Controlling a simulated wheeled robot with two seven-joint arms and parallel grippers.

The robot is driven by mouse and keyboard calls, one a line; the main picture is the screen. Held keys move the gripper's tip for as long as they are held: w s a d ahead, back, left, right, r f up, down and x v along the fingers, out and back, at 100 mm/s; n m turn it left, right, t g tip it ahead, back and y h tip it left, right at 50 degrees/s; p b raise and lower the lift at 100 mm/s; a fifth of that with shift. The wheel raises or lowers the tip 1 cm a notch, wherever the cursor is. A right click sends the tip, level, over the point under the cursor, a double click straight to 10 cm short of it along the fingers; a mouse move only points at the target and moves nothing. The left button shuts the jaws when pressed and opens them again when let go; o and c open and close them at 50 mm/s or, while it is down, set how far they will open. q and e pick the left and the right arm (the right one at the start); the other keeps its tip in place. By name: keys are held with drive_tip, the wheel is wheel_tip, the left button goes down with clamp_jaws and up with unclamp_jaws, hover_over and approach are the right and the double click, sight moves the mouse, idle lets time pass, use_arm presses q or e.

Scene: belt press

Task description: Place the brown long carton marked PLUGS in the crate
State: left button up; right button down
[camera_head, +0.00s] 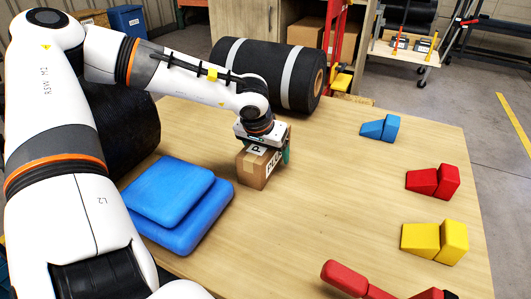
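The brown carton (254,171) sits on the wooden table, left of its middle, with part of a black-on-white PLUGS label showing. My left gripper (266,150) comes down over the carton from above. One greenish finger shows at the carton's right side, and the other finger is hidden, so I cannot tell whether the grip is closed. Whether the carton touches the table is also unclear. My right gripper is out of view. I cannot make out for sure a crate on the table; a blue bin (127,21) stands on the floor behind it.
Stacked blue pads (180,197) lie left of the carton. A black roll (268,74) lies at the table's back. Blue (381,128), red (434,182) and yellow blocks (435,241) line the right side. A red-handled object (345,278) is at the front. The table's middle right is clear.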

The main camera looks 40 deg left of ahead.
use_arm(q)
drive_tip(key=shift+c, duration=0.5)
